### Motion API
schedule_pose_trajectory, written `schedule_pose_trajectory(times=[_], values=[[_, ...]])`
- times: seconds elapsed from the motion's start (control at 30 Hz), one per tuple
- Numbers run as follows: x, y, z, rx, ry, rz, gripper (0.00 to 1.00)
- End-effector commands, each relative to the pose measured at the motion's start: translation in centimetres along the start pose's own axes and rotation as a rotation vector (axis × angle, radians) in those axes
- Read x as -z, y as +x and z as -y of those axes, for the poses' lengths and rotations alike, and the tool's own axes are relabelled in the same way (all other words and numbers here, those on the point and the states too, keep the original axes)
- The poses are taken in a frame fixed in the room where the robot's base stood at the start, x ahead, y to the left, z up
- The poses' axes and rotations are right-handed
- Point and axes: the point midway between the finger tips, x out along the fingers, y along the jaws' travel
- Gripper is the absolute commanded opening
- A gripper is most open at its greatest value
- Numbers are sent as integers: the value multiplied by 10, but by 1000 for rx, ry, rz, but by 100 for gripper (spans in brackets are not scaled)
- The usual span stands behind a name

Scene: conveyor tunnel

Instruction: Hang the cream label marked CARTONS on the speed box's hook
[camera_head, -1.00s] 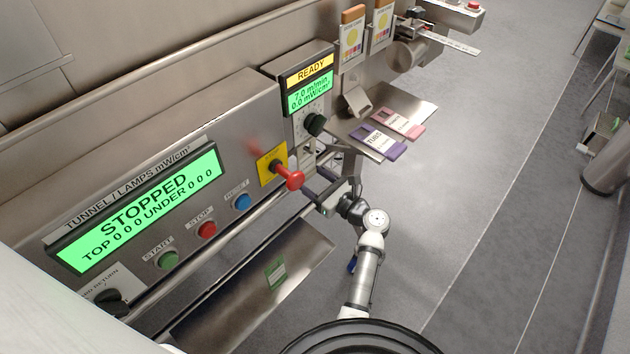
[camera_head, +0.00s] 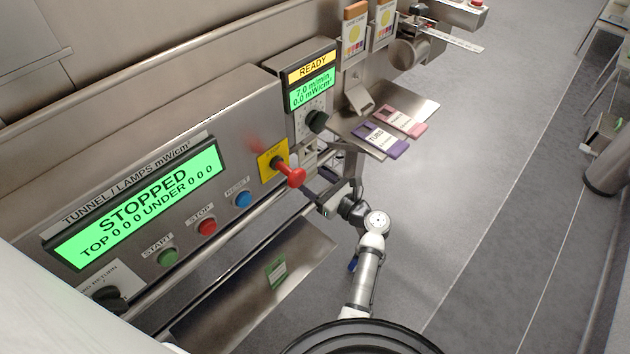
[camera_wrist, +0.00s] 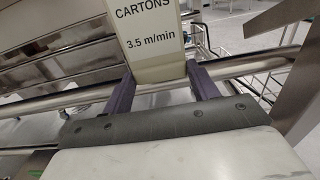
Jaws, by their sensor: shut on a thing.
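The cream label (camera_wrist: 148,42), marked CARTONS and 3.5 m/min, stands between the two fingers of my gripper (camera_wrist: 162,84) in the wrist view. My gripper is shut on its lower end. In the head view my gripper (camera_head: 330,184) is just below and in front of the speed box (camera_head: 311,92), which reads READY and 7.0 m/min. A pale patch (camera_head: 307,157) under the box may be the label, but it is too small to tell. I cannot make out the hook, or whether the label touches it.
A red lever (camera_head: 292,177) sticks out close to the left of my gripper. A shelf (camera_head: 425,108) to the right holds a purple TUBS label (camera_head: 380,140) and a pink label (camera_head: 402,121). A rail (camera_wrist: 250,62) runs behind the held label. Open floor lies to the right.

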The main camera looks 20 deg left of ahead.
Motion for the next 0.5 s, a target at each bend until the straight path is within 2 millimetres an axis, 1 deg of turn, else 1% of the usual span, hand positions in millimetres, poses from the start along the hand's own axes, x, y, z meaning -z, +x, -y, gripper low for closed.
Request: schedule_pose_trajectory(times=[0.1,0.27,0.3,0.43,0.47,0.5], values=[[3,0,0,0,0,0,18],[2,0,0,0,0,0,18],[2,0,0,0,0,0,64],[2,0,0,0,0,0,81],[2,0,0,0,0,0,84],[2,0,0,0,0,0,84]])
